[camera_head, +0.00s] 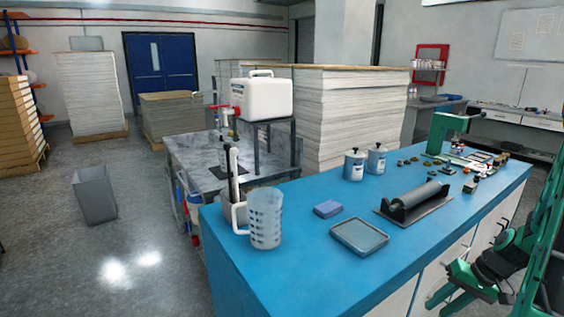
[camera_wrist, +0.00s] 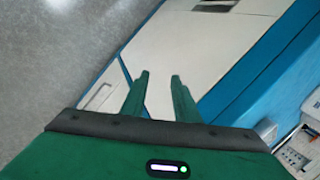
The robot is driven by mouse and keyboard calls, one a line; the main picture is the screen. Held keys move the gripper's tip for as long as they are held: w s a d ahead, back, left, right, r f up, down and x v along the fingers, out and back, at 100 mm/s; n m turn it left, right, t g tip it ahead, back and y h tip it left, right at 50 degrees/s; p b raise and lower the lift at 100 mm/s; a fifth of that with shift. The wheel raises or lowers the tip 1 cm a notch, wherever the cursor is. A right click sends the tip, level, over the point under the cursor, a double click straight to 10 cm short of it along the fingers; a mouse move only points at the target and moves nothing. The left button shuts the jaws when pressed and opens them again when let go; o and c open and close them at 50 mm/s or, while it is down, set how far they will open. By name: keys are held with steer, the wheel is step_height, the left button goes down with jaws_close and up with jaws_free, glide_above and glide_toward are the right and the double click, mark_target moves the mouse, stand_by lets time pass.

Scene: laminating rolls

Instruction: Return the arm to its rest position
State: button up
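My green gripper shows in the wrist view (camera_wrist: 159,77), with its two fingers apart and nothing between them. It points down past the side of the blue-topped bench, toward the white cabinet fronts and the grey floor. In the head view my green arm is folded at the lower right, beside the bench (camera_head: 300,270). It appears clear of the bench top there, and I cannot make out the fingertips well in that view.
On the bench stand a clear jug (camera_head: 265,218), a grey tray (camera_head: 359,236), a blue sponge-like block (camera_head: 327,208), a dark roller (camera_head: 415,200), two lidded canisters (camera_head: 354,165) and a green device (camera_head: 448,125). Open floor lies left, with a grey bin (camera_head: 95,195).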

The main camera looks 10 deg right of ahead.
steer(key=s+a+r+g+h, duration=0.1)
steer(key=s+a+r, duration=0.5)
steer(key=s+r, duration=0.2)
steer(key=s+a+r+g+h, duration=0.1)
steer(key=s+a+r+h, duration=0.1)
steer(key=s+a+r, duration=0.4)
step_height(320, 180, up, 5)
steer(key=shift+s+f+m+g+h, duration=0.1)
steer(key=shift+s+m+g+h, duration=0.25)
steer(key=shift+s, duration=0.8)
